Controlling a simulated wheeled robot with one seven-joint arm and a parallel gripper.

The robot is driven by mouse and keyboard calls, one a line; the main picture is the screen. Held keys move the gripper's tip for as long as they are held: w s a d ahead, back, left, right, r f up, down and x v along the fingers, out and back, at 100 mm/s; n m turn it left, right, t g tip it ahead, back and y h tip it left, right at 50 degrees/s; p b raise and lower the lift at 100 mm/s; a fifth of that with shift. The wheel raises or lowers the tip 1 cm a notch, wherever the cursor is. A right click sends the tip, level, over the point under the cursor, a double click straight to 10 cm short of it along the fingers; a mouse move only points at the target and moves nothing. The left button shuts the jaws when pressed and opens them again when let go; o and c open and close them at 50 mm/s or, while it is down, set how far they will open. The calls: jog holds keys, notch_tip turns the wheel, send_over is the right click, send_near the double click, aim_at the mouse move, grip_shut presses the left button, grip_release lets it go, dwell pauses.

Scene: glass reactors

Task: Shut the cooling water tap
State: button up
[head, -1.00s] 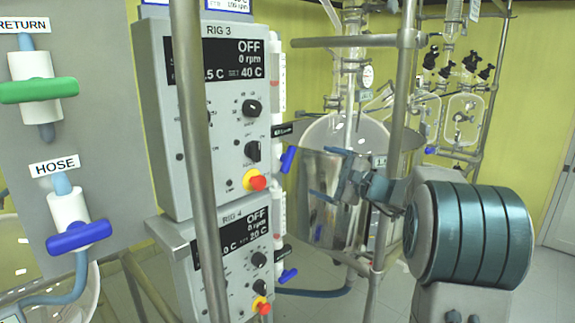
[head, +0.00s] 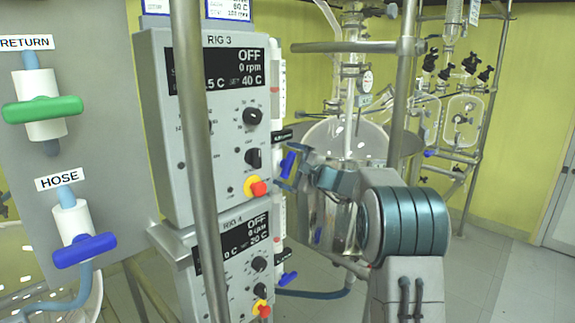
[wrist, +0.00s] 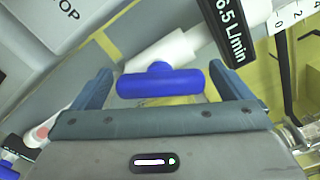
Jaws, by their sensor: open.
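A tap with a blue bar handle (head: 287,163) sits low on the flow tube at the right side of the RIG 3 box. In the wrist view the blue handle (wrist: 160,84) lies crosswise on a white body, between my two fingers. My gripper (wrist: 160,74) is open, with a finger on each side of the handle and gaps at both ends. In the head view my gripper (head: 297,174) is at this tap. A black display beside it reads "6.5 L/min" in the wrist view. No label naming the cooling water is readable.
The RIG 3 box (head: 218,120) has knobs and a red-yellow button. A similar blue tap (head: 288,279) is by the RIG 4 box. A green RETURN tap (head: 43,109) and blue HOSE tap (head: 85,250) are on the left panel. Metal poles and glass vessels stand nearby.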

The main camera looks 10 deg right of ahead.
jog(key=c, duration=1)
jog(key=shift+m, duration=0.3)
jog(key=m+p, duration=0.2)
jog(key=m, duration=0.4)
jog(key=m+p, duration=0.2)
jog(key=m, duration=0.1)
jog(key=shift+m, duration=0.3)
jog(key=shift+m+p, duration=0.55)
jog(key=shift+m, duration=0.45)
jog(key=shift+f, duration=0.1)
jog(key=o, duration=1)
